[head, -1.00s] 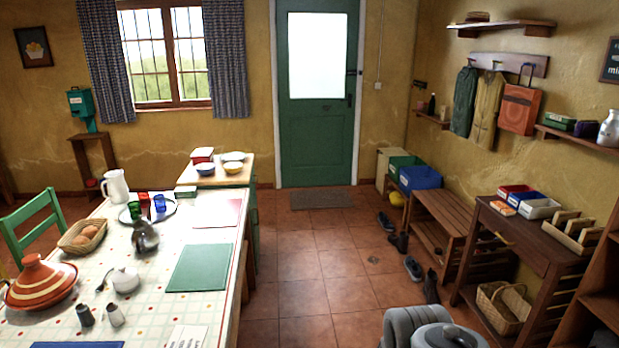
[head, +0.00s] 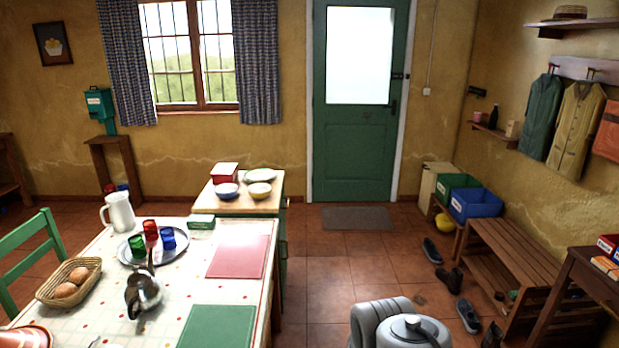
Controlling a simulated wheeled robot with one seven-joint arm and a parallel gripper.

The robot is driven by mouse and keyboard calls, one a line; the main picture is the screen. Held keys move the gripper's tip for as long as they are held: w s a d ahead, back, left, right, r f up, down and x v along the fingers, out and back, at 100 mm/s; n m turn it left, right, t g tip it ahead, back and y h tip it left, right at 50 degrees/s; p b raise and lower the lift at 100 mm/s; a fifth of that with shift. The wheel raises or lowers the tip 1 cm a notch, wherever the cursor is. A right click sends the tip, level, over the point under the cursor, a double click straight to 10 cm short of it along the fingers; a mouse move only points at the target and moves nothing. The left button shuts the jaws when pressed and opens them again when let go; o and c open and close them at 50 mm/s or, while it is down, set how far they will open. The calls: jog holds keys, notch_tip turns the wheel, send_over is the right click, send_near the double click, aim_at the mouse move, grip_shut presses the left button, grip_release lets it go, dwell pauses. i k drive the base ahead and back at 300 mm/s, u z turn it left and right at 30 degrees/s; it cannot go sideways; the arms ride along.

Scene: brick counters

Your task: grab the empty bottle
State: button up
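A small dark bottle (head: 493,117) stands upright on a little wooden wall shelf (head: 490,133), right of the green door. Whether it is empty cannot be told at this size. No other clear bottle shows in the head view. My gripper is not in view; only grey rounded parts of my own arm show at the bottom, right of the middle.
A long table (head: 60,328) with dishes fills the lower left, with a small cabinet (head: 230,207) behind it. A slatted bench (head: 510,250), a blue crate (head: 474,205) and a green crate (head: 448,187) line the right wall. Shoes (head: 467,316) lie beside the bench. The tiled middle floor is clear.

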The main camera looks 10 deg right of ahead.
aim_at(494, 116)
jog(key=z, duration=0.15)
jog(key=i, duration=1.2)
jog(key=z, duration=0.7)
jog(key=i, duration=2.5)
jog(key=z, duration=0.85)
jog(key=i, duration=0.95)
jog(key=u, duration=0.45)
jog(key=k, duration=0.65)
jog(key=u, duration=0.85)
jog(key=i, duration=3.6)
jog(key=z, duration=1.1)
jog(key=i, duration=1.05)
jog(key=z, duration=1.05)
